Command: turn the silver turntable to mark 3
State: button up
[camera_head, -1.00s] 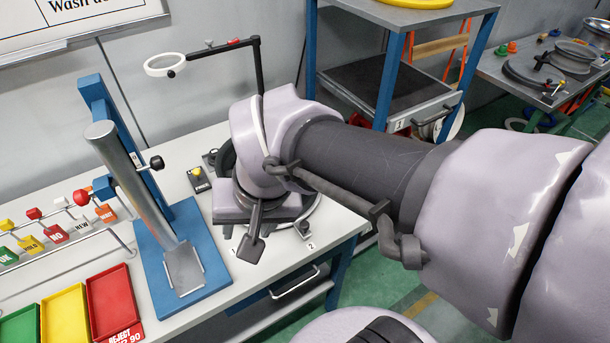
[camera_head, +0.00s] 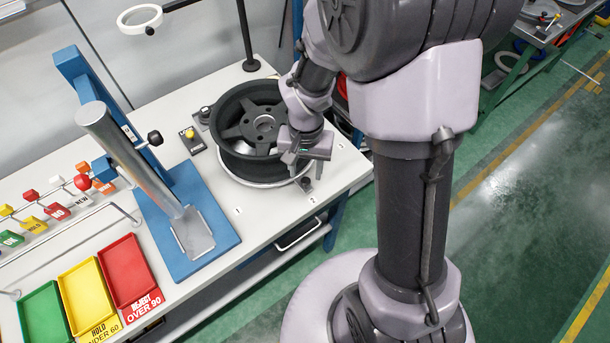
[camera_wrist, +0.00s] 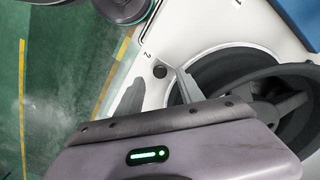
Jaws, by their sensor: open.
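The silver turntable (camera_head: 243,177) shows as a bright rim under a black spoked wheel (camera_head: 233,117) on the white bench. A small dark knob (camera_head: 306,184) stands at its front right edge, close to the printed mark 2 (camera_head: 313,200). The knob (camera_wrist: 160,71) and mark 2 (camera_wrist: 147,55) also show in the wrist view. My gripper (camera_head: 300,170) is open at the right front side of the wheel, just behind the knob. Its fingertips are partly hidden, so I cannot tell whether it touches anything. I cannot make out mark 3.
A blue stand with a silver column (camera_head: 135,160) is left of the turntable. A black post (camera_head: 246,40) with a ring magnifier (camera_head: 140,19) rises behind. A yellow-button box (camera_head: 192,138) sits left of the wheel. Red (camera_head: 130,270), yellow and green trays lie front left.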

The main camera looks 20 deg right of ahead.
aim_at(306, 180)
jog(key=shift+f+b, duration=0.4)
jog(key=shift+f, duration=1.6)
jog(key=shift+c, duration=0.3)
grip_shut()
